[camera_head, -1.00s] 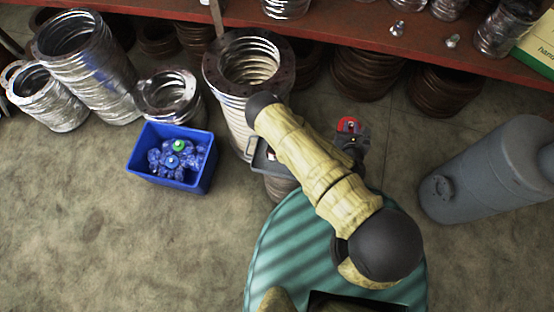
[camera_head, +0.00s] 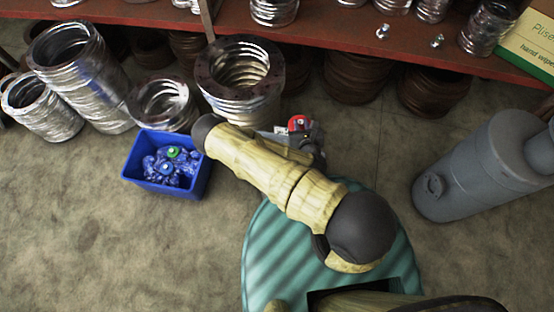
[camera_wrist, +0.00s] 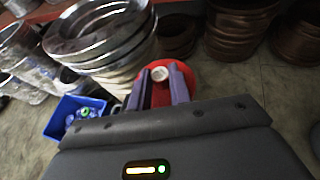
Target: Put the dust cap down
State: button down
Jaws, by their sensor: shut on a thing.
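The dust cap looks to be the red round piece with a pale centre (camera_wrist: 188,72) in the wrist view. It sits between the two purple fingers of my gripper (camera_wrist: 159,82), which is shut on it. In the head view the red cap (camera_head: 299,121) shows just beyond my forearm, held above the floor to the right of the stacked metal rings. My arm partly hides the gripper (camera_head: 301,134) there. The cap is clear of the blue bin (camera_head: 165,186), which stands on the floor to the left and holds several blue pieces.
Stacks of silver rings (camera_head: 240,92) stand behind the bin and near my gripper. A red shelf (camera_head: 350,38) with small metal parts runs along the back, brown rings beneath it. A grey cylinder (camera_head: 475,165) lies at the right. Floor in front of the bin is bare.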

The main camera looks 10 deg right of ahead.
aim_at(301, 121)
jog(key=shift+w+f, duration=0.1)
jog(key=w+f+m+h+b, duration=0.1)
jog(key=b, duration=0.3)
jog(key=w+f+m+h+b, duration=0.1)
jog(key=w+b, duration=0.1)
jog(key=b, duration=0.1)
jog(key=shift+d+f+h+b, duration=0.25)
jog(key=shift+d+h+b, duration=0.1)
jog(key=shift+h+b, duration=0.05)
jog(key=m+b, duration=0.1)
jog(key=f+m+h+b, duration=0.1)
jog(key=b, duration=0.1)
jog(key=shift+w+d+g+h, duration=0.3)
jog(key=shift+w+g, duration=0.1)
notch_tip(301, 121, down, 12)
jog(key=s+a+m+g+h+b, duration=0.1)
jog(key=m+g+h+b, duration=0.4)
jog(key=b, duration=1.3)
jog(key=s+m+h, duration=0.1)
jog(key=m+h, duration=0.1)
jog(key=shift+s+a+m+g+b, duration=0.15)
jog(key=shift+s+m+g+b, duration=0.1)
jog(key=shift+m+g+b, duration=0.15)
